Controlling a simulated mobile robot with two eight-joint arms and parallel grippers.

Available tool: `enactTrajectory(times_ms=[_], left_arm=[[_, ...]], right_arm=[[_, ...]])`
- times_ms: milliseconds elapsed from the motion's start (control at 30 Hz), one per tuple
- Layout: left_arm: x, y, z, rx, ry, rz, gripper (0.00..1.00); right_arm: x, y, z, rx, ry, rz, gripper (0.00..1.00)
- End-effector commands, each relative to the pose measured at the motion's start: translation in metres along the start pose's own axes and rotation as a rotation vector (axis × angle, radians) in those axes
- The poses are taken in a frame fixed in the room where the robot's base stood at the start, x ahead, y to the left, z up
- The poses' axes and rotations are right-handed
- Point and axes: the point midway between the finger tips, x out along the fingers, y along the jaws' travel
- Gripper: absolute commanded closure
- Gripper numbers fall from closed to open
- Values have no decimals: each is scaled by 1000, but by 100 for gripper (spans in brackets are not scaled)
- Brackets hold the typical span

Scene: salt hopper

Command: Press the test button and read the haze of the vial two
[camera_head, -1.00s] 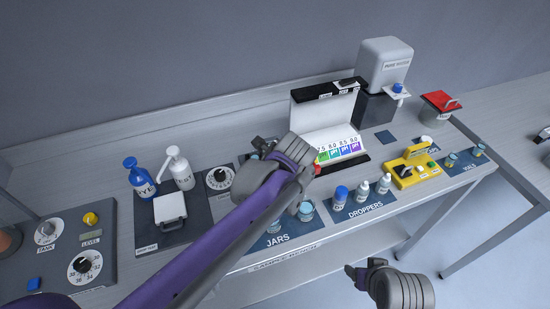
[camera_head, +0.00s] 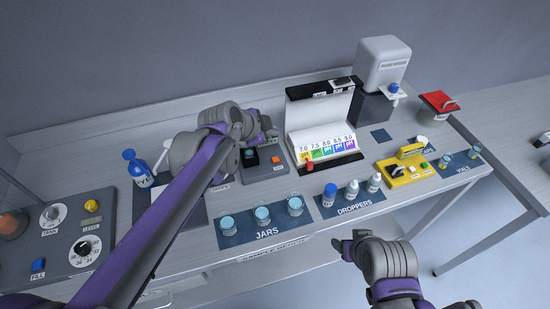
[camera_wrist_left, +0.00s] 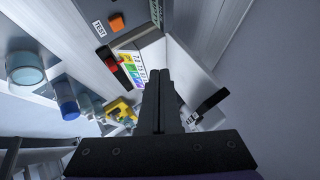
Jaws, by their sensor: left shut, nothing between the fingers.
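A grey tester (camera_head: 264,172) with an orange button (camera_head: 276,158) and a dark well sits left of the pH chart. In the left wrist view the orange button (camera_wrist_left: 117,21) has a TEST label beside it. My left gripper (camera_head: 268,131) is above the tester's back part, apart from the button; its fingers (camera_wrist_left: 159,76) are shut and empty. Two small vials (camera_head: 445,161) (camera_head: 473,153) stand on the dark VIALS mat (camera_head: 462,167) at the right; I cannot tell which is vial two. My right gripper (camera_head: 342,247) hangs in front of the bench; its jaw is unclear.
Jars (camera_head: 262,215) and droppers (camera_head: 352,189) stand along the front edge. The pH chart (camera_head: 325,146) is right of the tester, with a yellow device (camera_head: 403,170) further right. A blue bottle (camera_head: 137,168) and the control panel (camera_head: 60,240) are at left.

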Motion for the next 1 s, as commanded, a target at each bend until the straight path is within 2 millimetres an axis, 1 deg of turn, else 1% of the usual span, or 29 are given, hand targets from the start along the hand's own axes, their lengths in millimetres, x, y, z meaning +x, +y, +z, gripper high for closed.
enactTrajectory(times_ms=[267,700,833,1000], left_arm=[[10,8,7,0,-1,3,100],[51,38,38,1,-2,3,100],[59,44,43,1,-1,2,100],[62,45,45,2,-1,1,100]], right_arm=[[8,0,10,0,-10,0,33],[43,0,47,0,-39,0,33],[49,0,52,0,-43,0,33],[50,0,53,0,-43,0,33]])
